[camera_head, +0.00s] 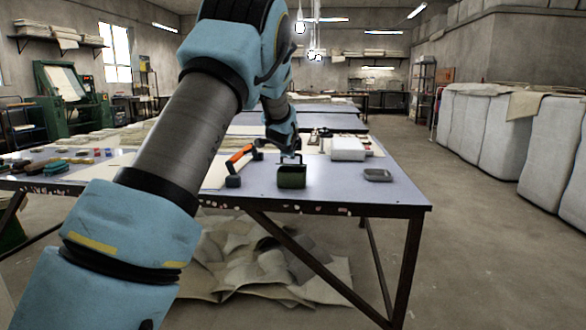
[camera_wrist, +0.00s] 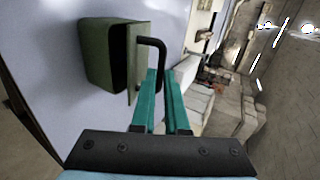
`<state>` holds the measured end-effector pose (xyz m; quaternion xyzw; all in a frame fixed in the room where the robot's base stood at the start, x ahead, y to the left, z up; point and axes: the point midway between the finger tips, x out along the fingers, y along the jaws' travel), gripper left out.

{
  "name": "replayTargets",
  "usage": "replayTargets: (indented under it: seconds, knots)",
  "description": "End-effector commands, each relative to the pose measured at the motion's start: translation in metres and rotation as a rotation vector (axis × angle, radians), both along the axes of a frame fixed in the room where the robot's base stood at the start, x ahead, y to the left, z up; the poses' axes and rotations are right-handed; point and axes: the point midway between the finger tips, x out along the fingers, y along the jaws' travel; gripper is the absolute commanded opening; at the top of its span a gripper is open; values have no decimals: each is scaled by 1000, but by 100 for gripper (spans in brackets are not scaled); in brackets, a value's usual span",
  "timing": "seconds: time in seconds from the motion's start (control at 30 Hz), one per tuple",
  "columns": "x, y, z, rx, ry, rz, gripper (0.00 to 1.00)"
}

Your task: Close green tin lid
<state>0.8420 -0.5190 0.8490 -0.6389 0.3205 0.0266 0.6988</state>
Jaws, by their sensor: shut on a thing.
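The green tin (camera_head: 291,177) stands near the front edge of the table, under my gripper (camera_head: 290,156). In the wrist view, the tin (camera_wrist: 97,55) is on the left, turned sideways in the picture. Its dark opening shows beside the green lid (camera_wrist: 142,58), which stands partly open at an angle to the body. A black bent rod (camera_wrist: 151,41), apparently the lid's handle, runs from the lid in between my teal fingers. My gripper (camera_wrist: 168,85) is shut on this rod. The rod's lower end and the lid's hinge are hidden.
An orange-handled tool (camera_head: 240,157) lies left of the tin. The tabletop (camera_head: 335,194) is bare between tin and tray. Several small tools lie at the far left.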

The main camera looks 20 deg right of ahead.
Motion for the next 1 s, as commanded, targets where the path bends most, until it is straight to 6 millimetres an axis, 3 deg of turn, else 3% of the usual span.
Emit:
replayTargets:
  seconds: [0.03,0.4,1.0]
  knots:
    - [-3,-1,-13,-10,-23,-2,0]
    - [-11,3,-26,-80,-171,-3,0]
    - [-15,7,-29,-134,-288,0,0]
